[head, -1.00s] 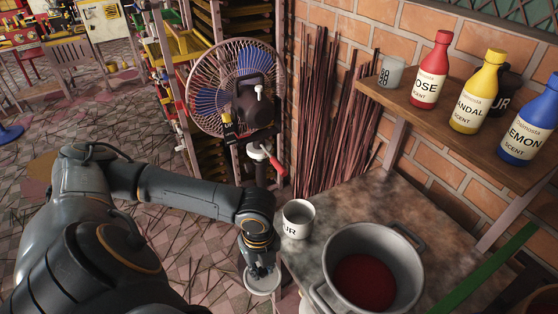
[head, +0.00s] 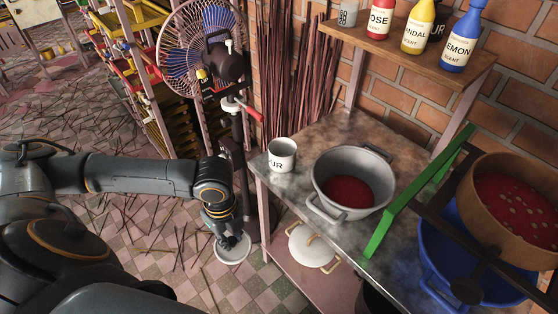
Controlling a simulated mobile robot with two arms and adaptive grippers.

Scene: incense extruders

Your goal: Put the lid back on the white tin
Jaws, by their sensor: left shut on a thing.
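The white tin (head: 281,156) stands upright and open on the worktop near its back left corner, with dark letters ending in "UR" on its side. My left gripper (head: 231,238) is shut on a round white lid (head: 233,252). It holds the lid out past the left edge of the worktop, in front of and to the left of the tin and apart from it. The fingers hide part of the lid's top. My right gripper is not in view.
A grey pot (head: 352,180) with red contents stands right of the tin on the worktop (head: 283,199). A lidded white pot (head: 312,247) sits on the lower shelf. A fan (head: 200,48) stands behind. A shelf with bottles (head: 418,25) hangs above.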

